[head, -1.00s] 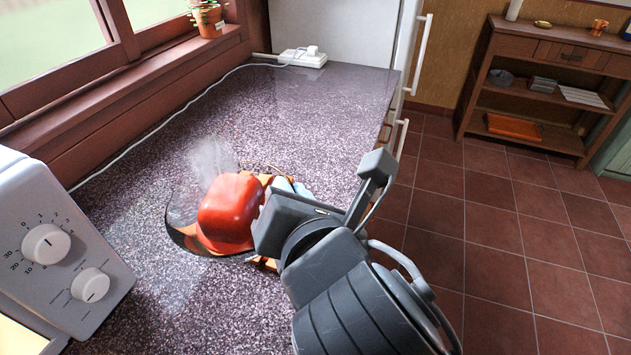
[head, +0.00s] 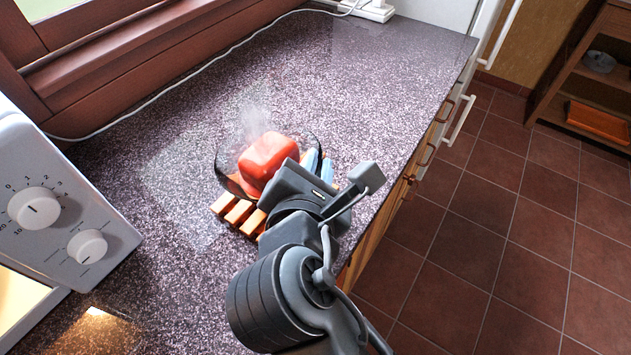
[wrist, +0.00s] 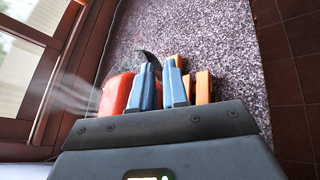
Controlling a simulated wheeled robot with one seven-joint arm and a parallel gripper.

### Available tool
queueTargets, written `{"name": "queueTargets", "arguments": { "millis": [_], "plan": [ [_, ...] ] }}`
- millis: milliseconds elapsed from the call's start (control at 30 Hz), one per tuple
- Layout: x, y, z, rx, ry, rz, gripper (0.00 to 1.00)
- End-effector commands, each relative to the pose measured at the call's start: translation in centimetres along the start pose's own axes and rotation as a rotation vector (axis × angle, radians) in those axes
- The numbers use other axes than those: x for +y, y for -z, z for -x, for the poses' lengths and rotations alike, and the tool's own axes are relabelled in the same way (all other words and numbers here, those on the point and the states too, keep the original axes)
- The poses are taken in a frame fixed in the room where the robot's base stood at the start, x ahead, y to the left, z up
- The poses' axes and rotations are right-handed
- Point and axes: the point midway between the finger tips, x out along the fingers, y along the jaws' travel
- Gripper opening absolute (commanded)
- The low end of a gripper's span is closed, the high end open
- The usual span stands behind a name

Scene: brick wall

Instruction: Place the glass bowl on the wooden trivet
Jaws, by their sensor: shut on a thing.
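The glass bowl (head: 226,166) is clear and dark-tinted, with a steaming red block (head: 266,158) in it. It is over the wooden trivet (head: 239,213), whose orange-brown slats stick out at the near left. I cannot tell whether the bowl touches the slats. My gripper (head: 318,163) is at the bowl's right side, its blue fingers shut on the rim. In the wrist view my gripper (wrist: 160,86) has the red block to its left and trivet slats (wrist: 203,88) to its right. The bowl's wall is mostly hidden there.
The speckled countertop (head: 380,90) is clear behind the bowl. A white appliance with dials (head: 50,215) stands at the left. A white cable (head: 190,85) runs along the window side to a power strip (head: 365,10). The counter's right edge drops to the tiled floor.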

Motion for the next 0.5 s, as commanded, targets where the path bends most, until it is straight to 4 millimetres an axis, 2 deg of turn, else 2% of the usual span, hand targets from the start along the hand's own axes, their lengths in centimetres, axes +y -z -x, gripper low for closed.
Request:
{"name": "queueTargets", "arguments": {
  "millis": [300,500],
  "plan": [
    [-1.7,2.8,-1.2,0.0,-0.001,0.001,0.0],
    [-1.9,3.1,-1.4,-0.001,-0.002,-0.002,0.0]
  ]
}}
